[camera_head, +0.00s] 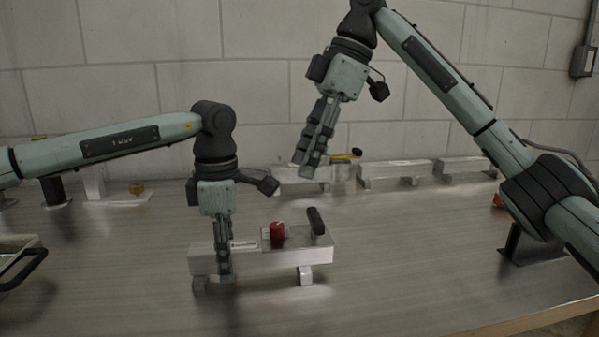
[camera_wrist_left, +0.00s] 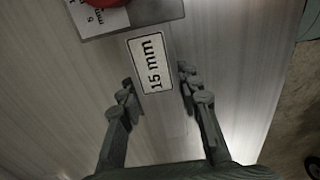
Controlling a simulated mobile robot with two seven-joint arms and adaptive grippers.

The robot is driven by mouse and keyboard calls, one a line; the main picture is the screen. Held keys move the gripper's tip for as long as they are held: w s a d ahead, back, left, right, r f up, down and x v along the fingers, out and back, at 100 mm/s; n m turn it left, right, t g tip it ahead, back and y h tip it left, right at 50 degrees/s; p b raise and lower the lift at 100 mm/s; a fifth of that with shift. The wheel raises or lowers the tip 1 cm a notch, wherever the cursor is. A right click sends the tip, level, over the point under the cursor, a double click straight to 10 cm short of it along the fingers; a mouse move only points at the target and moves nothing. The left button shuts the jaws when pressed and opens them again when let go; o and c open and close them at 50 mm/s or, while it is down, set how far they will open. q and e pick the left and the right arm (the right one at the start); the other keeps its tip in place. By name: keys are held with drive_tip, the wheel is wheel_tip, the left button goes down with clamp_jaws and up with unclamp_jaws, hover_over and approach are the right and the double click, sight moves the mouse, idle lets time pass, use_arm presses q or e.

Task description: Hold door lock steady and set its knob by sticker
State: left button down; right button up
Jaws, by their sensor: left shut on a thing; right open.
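The door lock (camera_head: 290,260) is a pale metal bar on short feet on the table. A red knob (camera_head: 277,231) and a dark upright handle (camera_head: 316,221) stand on top of it. A white sticker (camera_head: 243,245) lies on its left part; in the left wrist view the sticker (camera_wrist_left: 152,63) reads "15 mm". The red knob (camera_wrist_left: 112,2) is cut off at the top there, beside small markings. My left gripper (camera_head: 224,272) points down and is shut on the lock's left end, one finger on each side. My right gripper (camera_head: 313,160) is open and empty, raised behind the lock.
Several metal fixtures (camera_head: 395,174) stand along the back by the block wall, one with a yellow and black part (camera_head: 347,157). A tray with a dark handle (camera_head: 22,268) is at the left edge.

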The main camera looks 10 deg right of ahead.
idle(0.3)
use_arm(q)
drive_tip(key=c, duration=1)
unclamp_jaws()
